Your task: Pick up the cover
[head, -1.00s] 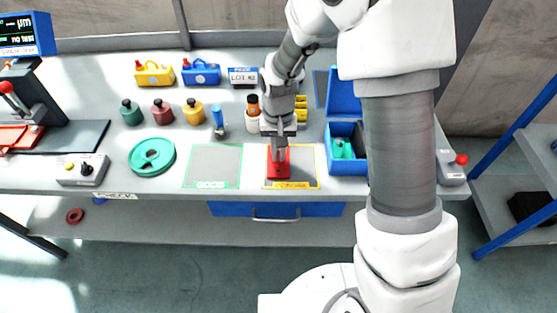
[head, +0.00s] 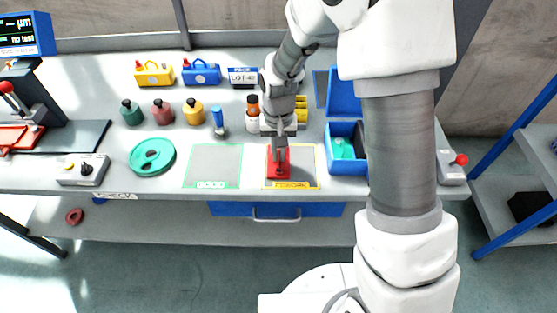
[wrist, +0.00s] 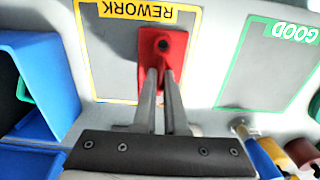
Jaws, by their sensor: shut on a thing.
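The cover looks to be the red part (head: 278,162) on the yellow-framed rework mat (head: 307,160); it also shows in the wrist view (wrist: 163,46), with a dark hole near its outer end. My gripper (head: 278,152) points down at it and is shut on its near portion. In the wrist view the fingertips (wrist: 160,74) meet the red part, and the fingers hide some of it. I cannot tell whether the red part touches the mat or is slightly above it.
A green-framed mat marked GOOD (head: 212,166) lies empty to the left. An open blue box (head: 347,160) stands close on the right. Small bottles (head: 162,111) stand behind.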

